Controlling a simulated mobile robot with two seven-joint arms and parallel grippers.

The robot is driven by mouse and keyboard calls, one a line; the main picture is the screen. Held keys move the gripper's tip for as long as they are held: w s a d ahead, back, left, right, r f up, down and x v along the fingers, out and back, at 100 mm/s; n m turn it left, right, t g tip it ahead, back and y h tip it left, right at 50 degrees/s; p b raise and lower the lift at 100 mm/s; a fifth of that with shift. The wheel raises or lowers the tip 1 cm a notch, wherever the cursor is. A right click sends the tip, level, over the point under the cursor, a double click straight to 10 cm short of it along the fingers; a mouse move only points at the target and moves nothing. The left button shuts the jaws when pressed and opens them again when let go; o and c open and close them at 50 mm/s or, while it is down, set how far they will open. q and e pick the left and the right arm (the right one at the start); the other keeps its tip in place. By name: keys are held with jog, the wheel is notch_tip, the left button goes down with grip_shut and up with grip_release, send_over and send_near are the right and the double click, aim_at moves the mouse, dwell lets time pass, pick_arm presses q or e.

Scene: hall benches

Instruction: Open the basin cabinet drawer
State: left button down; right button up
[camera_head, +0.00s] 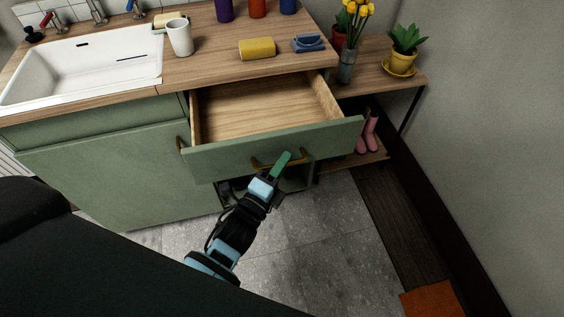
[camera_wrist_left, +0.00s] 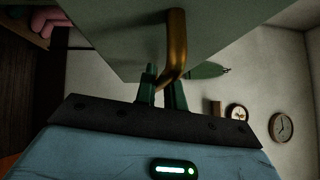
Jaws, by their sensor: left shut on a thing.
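The basin cabinet drawer (camera_head: 320,142) has a green front and is pulled well out, with an empty wooden inside. Its brass bar handle (camera_head: 300,155) is on the front face. In the left wrist view the gripper (camera_wrist_left: 163,92) is shut on the brass handle (camera_wrist_left: 176,45), which runs between the fingers. The part of the handle behind the fingers is hidden in the head view. My right gripper is not in view.
The white sink (camera_head: 85,65) is set in the wooden counter at the left. A side shelf (camera_head: 375,80) with plants is to the right. Grey floor below is clear.

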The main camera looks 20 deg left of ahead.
pick_arm(q)
jog(key=shift+s+d, duration=0.2)
jog(key=shift+s, duration=0.15)
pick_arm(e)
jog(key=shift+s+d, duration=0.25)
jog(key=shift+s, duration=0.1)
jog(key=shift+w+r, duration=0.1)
pick_arm(q)
jog(key=c, duration=1.8)
grip_release()
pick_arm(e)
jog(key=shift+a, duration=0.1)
pick_arm(q)
jog(key=shift+o, duration=0.2)
jog(key=v, duration=0.7)
jog(key=shift+s, duration=0.4)
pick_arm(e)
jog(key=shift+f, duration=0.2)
pick_arm(q)
jog(key=shift+a+f, duration=0.15)
jog(key=shift+f, duration=0.05)
